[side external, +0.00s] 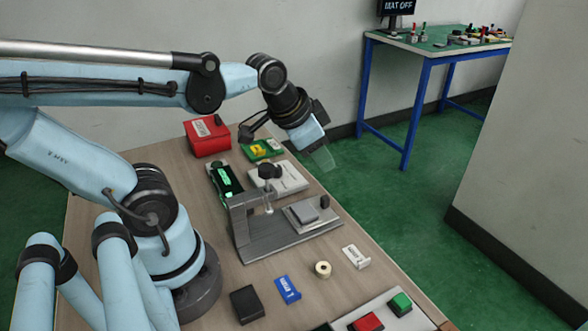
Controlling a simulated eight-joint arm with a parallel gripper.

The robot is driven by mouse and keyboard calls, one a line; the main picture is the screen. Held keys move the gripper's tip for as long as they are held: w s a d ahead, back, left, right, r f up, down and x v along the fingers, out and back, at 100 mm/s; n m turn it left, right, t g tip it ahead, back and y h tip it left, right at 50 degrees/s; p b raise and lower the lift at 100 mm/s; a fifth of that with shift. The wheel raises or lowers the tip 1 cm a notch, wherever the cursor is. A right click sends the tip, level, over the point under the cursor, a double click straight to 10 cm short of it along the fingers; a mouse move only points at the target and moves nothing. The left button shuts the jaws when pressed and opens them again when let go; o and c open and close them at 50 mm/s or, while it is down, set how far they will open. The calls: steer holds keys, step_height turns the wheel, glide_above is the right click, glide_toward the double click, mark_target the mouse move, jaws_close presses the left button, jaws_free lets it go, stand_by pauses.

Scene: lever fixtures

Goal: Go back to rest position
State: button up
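My gripper (320,156) is at the end of my light blue arm, raised above the far right part of the wooden table. Its fingers look pale and see-through, and I cannot tell whether they are open or shut. I see no object held in it. Below and to its left is a grey lever fixture (290,243) with an upright stand and a round dark knob (270,171). A grey block (306,214) sits on a light plate on that fixture.
On the table (225,262) are a red box (207,137), a green board (262,150), a blue item (287,289), a black block (246,304), a tape roll (323,269), and red (367,322) and green (400,304) buttons. A blue-legged table (425,45) stands behind.

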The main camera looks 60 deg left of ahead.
steer(key=d, duration=0.1)
steer(key=d+n, duration=0.1)
steer(key=s+d+f+n+t, duration=0.1)
steer(key=shift+s+h, duration=0.1)
steer(key=shift+h, duration=0.2)
steer(key=shift+a, duration=0.1)
steer(key=shift+o, duration=0.8)
steer(key=o, duration=0.7)
steer(key=d+r+g, duration=0.2)
steer(key=d, duration=0.1)
steer(key=d+r+g, duration=0.1)
steer(key=r, duration=0.1)
steer(key=shift+s+d+h, duration=0.4)
steer(key=shift+o, duration=1.4)
steer(key=s+d+r+g, duration=0.3)
steer(key=d+r+g, duration=0.1)
steer(key=r, duration=0.1)
steer(key=shift+s+d+r+y, duration=0.3)
steer(key=shift+d+r+y, duration=0.05)
steer(key=shift+d+y, duration=0.05)
step_height(320, 180, down, 10)
steer(key=shift+r, duration=0.1)
